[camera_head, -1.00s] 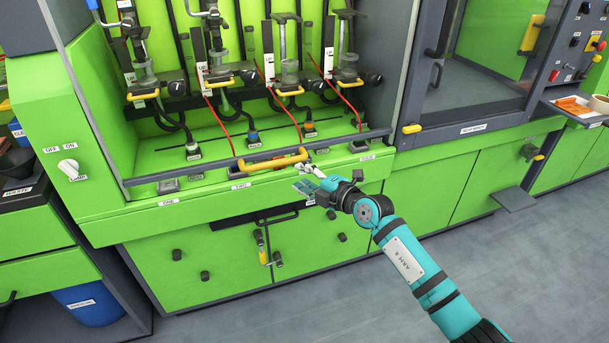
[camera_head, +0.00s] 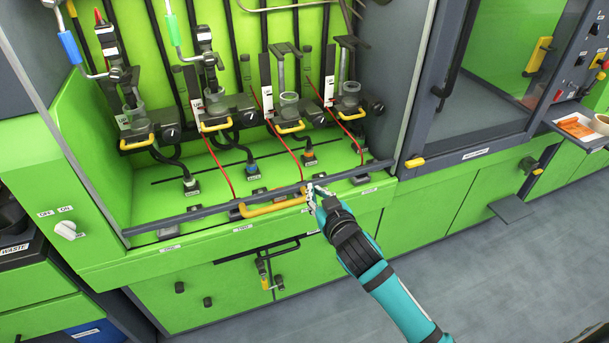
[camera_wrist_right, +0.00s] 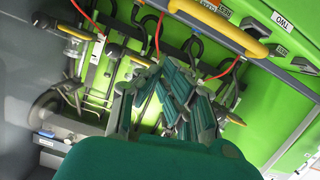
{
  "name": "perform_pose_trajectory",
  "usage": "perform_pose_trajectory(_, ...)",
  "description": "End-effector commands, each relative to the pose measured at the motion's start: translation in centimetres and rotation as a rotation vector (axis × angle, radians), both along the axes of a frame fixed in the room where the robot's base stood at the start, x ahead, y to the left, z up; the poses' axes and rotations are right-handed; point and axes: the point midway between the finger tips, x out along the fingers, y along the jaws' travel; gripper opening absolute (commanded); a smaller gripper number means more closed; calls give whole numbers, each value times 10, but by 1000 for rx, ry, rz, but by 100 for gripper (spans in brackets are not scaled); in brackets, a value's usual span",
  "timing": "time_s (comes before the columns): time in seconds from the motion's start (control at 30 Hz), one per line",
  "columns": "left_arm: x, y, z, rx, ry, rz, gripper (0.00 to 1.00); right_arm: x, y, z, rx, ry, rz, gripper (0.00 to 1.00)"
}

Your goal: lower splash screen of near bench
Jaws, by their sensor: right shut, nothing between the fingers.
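The near bench's splash screen shows in the head view as a grey lower rail (camera_head: 200,212) across the front edge of the opening. A yellow handle (camera_head: 268,208) sits at the middle of this rail. The clear pane itself is hard to make out. My right gripper (camera_head: 315,190) is at the rail, just right of the handle's right end. It is shut and empty; whether it touches the rail cannot be told. In the right wrist view the teal fingers (camera_wrist_right: 178,95) are together, and the yellow handle (camera_wrist_right: 222,24) lies apart from them. My left gripper is not in view.
Behind the rail stand several injector stations with yellow-handled clamps (camera_head: 216,125), red cables and black hoses. A lamp knob (camera_head: 65,230) is on the left panel. Cabinet doors (camera_head: 190,300) are below. A second bench (camera_head: 470,155) stands to the right.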

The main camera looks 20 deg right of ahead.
Motion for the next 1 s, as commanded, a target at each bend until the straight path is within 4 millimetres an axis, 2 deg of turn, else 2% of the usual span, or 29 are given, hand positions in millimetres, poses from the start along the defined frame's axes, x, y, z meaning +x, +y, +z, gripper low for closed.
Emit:
perform_pose_trajectory(0.17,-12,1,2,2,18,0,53,19,0,-5,2,5,1,0)
perform_pose_trajectory(0.3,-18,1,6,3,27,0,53,47,0,-11,1,4,-1,0)
perform_pose_trajectory(0.57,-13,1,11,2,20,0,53,99,0,-25,2,3,0,0)
perform_pose_trajectory(0.6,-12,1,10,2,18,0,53,96,-2,-37,1,9,-2,0)
perform_pose_trajectory(0.7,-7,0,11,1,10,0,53,95,-3,-50,1,6,1,0)
perform_pose_trajectory(1.0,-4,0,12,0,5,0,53,95,-6,-66,2,2,1,0)
